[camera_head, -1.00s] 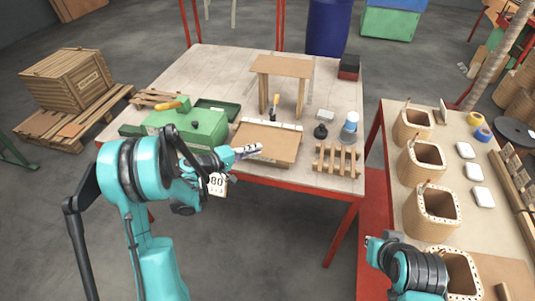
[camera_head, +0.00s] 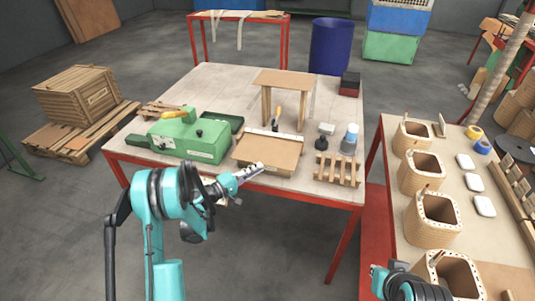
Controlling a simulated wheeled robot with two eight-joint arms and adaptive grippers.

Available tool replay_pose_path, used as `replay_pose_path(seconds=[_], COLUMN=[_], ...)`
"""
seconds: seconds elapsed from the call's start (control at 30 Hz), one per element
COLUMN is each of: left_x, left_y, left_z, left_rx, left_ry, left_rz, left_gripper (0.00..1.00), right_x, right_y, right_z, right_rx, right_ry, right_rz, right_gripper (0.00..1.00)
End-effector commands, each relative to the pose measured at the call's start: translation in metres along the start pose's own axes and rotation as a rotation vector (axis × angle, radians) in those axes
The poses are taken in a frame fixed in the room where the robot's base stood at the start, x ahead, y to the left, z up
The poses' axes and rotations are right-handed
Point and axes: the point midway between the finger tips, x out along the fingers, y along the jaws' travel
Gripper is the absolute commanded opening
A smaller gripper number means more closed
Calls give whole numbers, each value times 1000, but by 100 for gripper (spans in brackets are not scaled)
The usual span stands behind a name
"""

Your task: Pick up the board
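A flat brown board (camera_head: 268,151) lies near the front edge of the wooden table, with a pale strip along its back side. My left gripper (camera_head: 258,170) is at the board's front-left edge in the picture and overlaps a little of it. I cannot tell whether it touches the board, and its fingers are too small to read as open or shut. My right gripper (camera_head: 376,276) is low at the right, beside the right-hand table and away from the board; its finger state is unclear.
A green machine (camera_head: 190,137) stands left of the board. A wooden slatted rack (camera_head: 337,170), a dark bottle (camera_head: 321,143) and a small wooden stand (camera_head: 284,79) are close by. The table's back left is clear.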

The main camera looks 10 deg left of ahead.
Motion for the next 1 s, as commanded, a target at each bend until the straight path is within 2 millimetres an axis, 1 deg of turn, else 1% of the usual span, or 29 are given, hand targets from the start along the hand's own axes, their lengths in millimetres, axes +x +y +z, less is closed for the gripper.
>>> replay_pose_path(seconds=[0.03, 0.1, 0.2, 0.27, 0.47, 0.5, 0.53, 1.0], left_x=[8, 18, 28, 31, 32, 32, 32, 32], left_y=[-3, -3, -2, -1, 0, 0, 0, 1], left_z=[0, -1, -1, -1, -2, -2, -2, -2], left_rx=[0, 0, 0, 0, 0, 0, 0, 0], left_ry=[-2, -3, -1, -1, 0, 0, 0, 0], left_rz=[0, 0, 0, 0, 0, 0, -1, -1], left_gripper=[8, 8, 8, 8, 8, 2, 0, 0], right_x=[6, 9, 11, 11, 10, 10, 10, 10], right_y=[0, 0, 0, 0, 0, 0, 0, 0], right_z=[4, 6, 8, 8, 7, 7, 7, 7], right_rx=[0, 0, 0, 0, 0, 0, 0, 0], right_ry=[0, 0, 0, 0, 0, 0, 0, 0], right_rz=[0, 0, 0, 0, 0, 0, 0, 0], right_gripper=[0, 0, 0, 0, 0, 0, 0, 0])
